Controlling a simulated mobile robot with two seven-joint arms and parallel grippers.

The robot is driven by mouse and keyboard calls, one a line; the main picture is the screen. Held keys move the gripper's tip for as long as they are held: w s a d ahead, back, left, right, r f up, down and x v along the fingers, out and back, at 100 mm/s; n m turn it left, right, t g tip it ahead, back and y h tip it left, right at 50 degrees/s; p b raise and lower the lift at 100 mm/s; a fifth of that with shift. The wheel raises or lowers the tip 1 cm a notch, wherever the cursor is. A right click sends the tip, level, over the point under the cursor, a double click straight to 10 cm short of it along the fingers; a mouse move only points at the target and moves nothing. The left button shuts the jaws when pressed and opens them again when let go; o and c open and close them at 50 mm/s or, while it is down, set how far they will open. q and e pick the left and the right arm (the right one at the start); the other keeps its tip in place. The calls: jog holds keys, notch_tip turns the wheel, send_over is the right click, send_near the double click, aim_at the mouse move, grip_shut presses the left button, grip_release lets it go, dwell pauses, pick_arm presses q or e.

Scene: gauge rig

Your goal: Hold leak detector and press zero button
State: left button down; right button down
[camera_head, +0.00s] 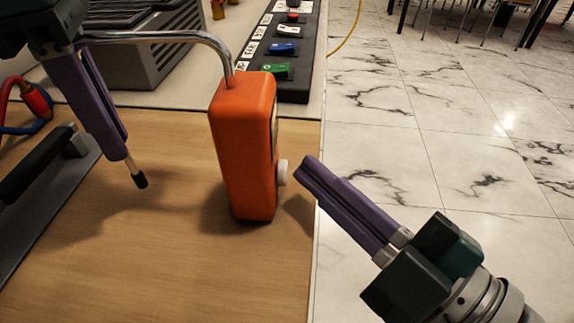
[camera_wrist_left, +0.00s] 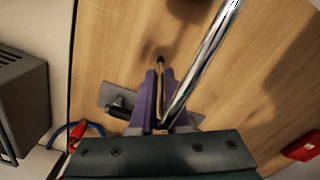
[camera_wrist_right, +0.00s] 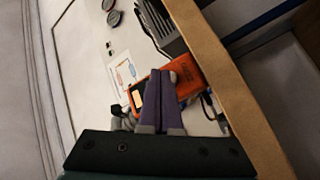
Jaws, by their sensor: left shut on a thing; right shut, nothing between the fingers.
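The orange leak detector (camera_head: 240,150) is upright at the wooden table's right edge; I cannot tell whether its base touches the wood. A chrome tube (camera_head: 160,37) curves from its top to my left gripper (camera_head: 118,152). That gripper is shut on the detector's tube end, and a thin black-tipped piece (camera_head: 140,181) sticks out past the fingertips. The tube also shows in the left wrist view (camera_wrist_left: 205,60). A white round button (camera_head: 282,172) sits on the detector's right side. My right gripper (camera_head: 306,163) is shut and empty, its tips just right of the button; contact is unclear.
A grey plate with a black handle (camera_head: 45,165) lies at left, near a red and blue hose (camera_head: 35,98). A dark ribbed box (camera_head: 150,45) and a black strip with coloured blocks (camera_head: 285,55) are behind. Marble floor (camera_head: 440,110) is open at right.

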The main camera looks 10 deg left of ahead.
jog(key=shift+a, duration=0.45)
dwell(0.3)
jog(key=shift+d, duration=0.9)
jog(key=shift+w+d, duration=0.2)
jog(key=shift+d, duration=1.05)
jog(key=shift+w+d, duration=0.2)
jog(key=shift+d, duration=1.05)
pick_arm(q)
jog(key=c, duration=0.8)
grip_release()
